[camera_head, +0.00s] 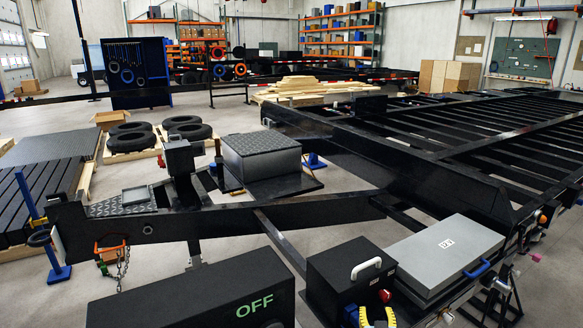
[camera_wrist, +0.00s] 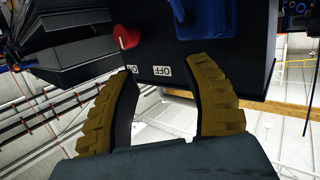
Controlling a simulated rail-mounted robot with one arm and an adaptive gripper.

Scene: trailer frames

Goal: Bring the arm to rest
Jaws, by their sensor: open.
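My gripper (camera_wrist: 158,76) is open, with its two yellow-brown ribbed fingers spread and nothing between them in the wrist view. Its yellow fingers (camera_head: 377,317) also show at the bottom edge in the head view, in front of a black box (camera_head: 340,268) with a white handle (camera_head: 366,268) and a red knob (camera_head: 385,295). In the wrist view a red knob (camera_wrist: 125,37) and ON and OFF labels (camera_wrist: 163,71) on a dark face lie beyond the fingertips. I cannot tell the exact gap to that face. Most of my arm is hidden.
A grey case (camera_head: 445,255) with a blue handle sits right of the black box. The black trailer frame (camera_head: 400,165) fills the middle and right. A grey chest (camera_head: 262,155), tires (camera_head: 131,137) and lumber (camera_head: 310,88) stand farther back. Bare floor shows between them.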

